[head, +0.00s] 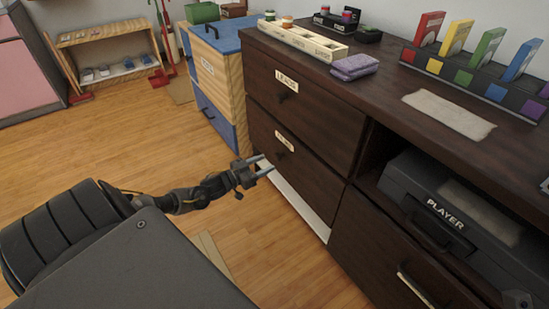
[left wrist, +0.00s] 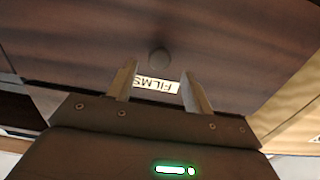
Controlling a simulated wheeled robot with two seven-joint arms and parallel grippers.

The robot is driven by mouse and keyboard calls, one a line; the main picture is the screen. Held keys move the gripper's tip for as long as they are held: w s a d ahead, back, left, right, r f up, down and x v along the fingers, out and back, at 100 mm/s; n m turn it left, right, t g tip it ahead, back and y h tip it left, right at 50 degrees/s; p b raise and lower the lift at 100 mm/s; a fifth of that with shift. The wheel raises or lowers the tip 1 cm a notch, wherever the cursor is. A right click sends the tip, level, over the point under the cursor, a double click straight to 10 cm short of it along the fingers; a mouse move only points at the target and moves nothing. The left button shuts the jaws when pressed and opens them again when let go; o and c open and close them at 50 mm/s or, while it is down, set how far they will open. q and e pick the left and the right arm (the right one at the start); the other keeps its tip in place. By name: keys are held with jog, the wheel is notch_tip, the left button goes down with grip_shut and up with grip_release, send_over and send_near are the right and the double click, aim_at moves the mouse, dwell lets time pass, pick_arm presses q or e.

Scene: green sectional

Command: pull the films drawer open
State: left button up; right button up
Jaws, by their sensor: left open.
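The films drawer (head: 310,172) is the lower dark wood drawer on the left of the long cabinet, and its front looks flush and shut. Its pale label (head: 285,140) reads FILMS upside down in the left wrist view (left wrist: 157,85). A round dark knob (left wrist: 158,58) sits on the drawer front, beside the label. My left gripper (head: 267,164) is in front of the drawer, open and empty. In the left wrist view its two fingers (left wrist: 158,73) point at the drawer front, with the knob lined up between and beyond the tips. My right gripper is not seen.
The leads drawer (head: 300,105) is directly above. A player (head: 450,215) sits in an open bay at right, above another drawer with a bar handle. A blue-topped wooden cabinet (head: 213,75) stands to the left.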

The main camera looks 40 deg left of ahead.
aim_at(276, 158)
pick_arm(q)
jog(key=b+x, duration=0.1)
jog(key=x, duration=0.4)
jog(key=shift+d, duration=0.1)
grip_shut()
